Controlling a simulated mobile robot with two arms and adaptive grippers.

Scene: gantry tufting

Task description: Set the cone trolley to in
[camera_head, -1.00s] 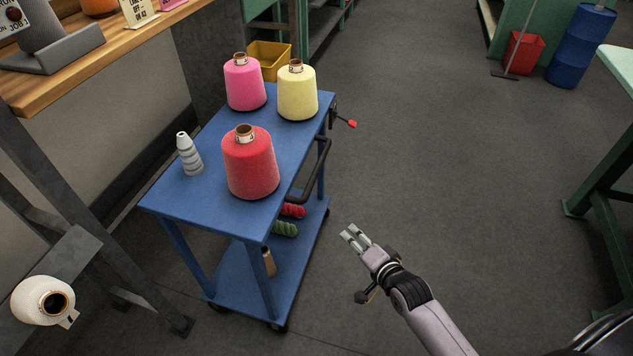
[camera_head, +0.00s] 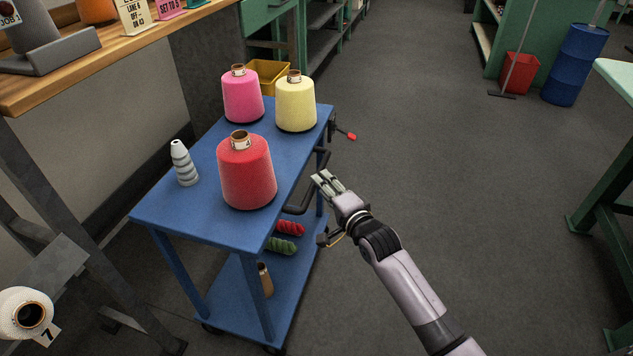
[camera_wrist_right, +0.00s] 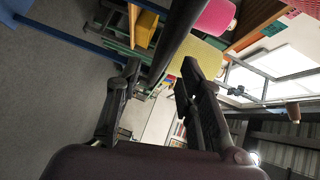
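The blue cone trolley (camera_head: 205,228) stands left of centre in the head view. Pink (camera_head: 242,97), yellow (camera_head: 296,105) and red (camera_head: 246,175) yarn cones stand upright on its top. A grey ringed cone (camera_head: 184,164) stands at its left edge. Its dark bar handle (camera_head: 296,210) is on the right side, partly hidden by my gripper. My right gripper (camera_head: 322,180) is at the handle, fingers pointing to the trolley. In the wrist view the right gripper (camera_wrist_right: 160,78) is open, a dark bar (camera_wrist_right: 181,38) crossing ahead of its fingertips. Contact cannot be told. My left gripper is not in view.
A red-tipped lever (camera_head: 346,134) sticks out at the trolley's far right corner. A wooden bench (camera_head: 70,75) and metal frame (camera_head: 60,255) stand to the left. A yellow bin (camera_head: 270,76) is behind. The floor to the right is clear up to a green table (camera_head: 600,185).

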